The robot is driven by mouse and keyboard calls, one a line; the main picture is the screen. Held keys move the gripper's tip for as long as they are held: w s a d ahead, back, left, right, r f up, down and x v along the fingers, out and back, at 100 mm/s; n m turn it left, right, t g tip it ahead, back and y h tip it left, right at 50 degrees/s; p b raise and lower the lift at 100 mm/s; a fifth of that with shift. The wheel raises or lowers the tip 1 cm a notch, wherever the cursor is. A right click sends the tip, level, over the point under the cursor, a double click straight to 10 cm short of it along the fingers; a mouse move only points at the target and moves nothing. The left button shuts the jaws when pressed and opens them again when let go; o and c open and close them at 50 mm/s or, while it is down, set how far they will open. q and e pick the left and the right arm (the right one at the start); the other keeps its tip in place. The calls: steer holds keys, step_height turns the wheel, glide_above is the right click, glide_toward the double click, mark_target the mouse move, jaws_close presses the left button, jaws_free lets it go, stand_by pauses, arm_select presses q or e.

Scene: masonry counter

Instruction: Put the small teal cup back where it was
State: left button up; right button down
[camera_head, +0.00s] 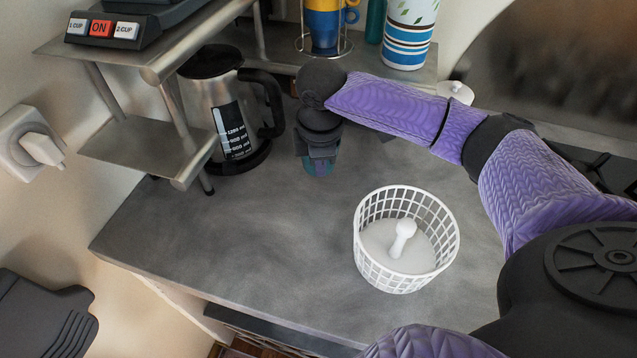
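The small teal cup (318,168) is at the back of the grey counter, to the right of the coffee pot. My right gripper (319,158) points down over it, with its dark fingers around the cup and hiding most of it. The fingers look shut on the cup. The cup looks upright; I cannot tell whether its base touches the counter. My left gripper is not in view.
A white basket (392,272) with a white piece inside stands front right. The steel coffee pot (214,95) and a metal shelf (150,148) are at left. A rear shelf holds stacked cups (323,25) and a striped tumbler (408,45). The front-left counter is clear.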

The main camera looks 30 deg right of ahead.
mark_target(319, 195)
step_height(319, 195, down, 6)
steer(key=shift+r+b, duration=0.15)
steer(key=shift+b, duration=0.75)
steer(key=shift+r, duration=0.15)
steer(key=c, duration=1.3)
jaws_free()
steer(key=o, duration=0.5)
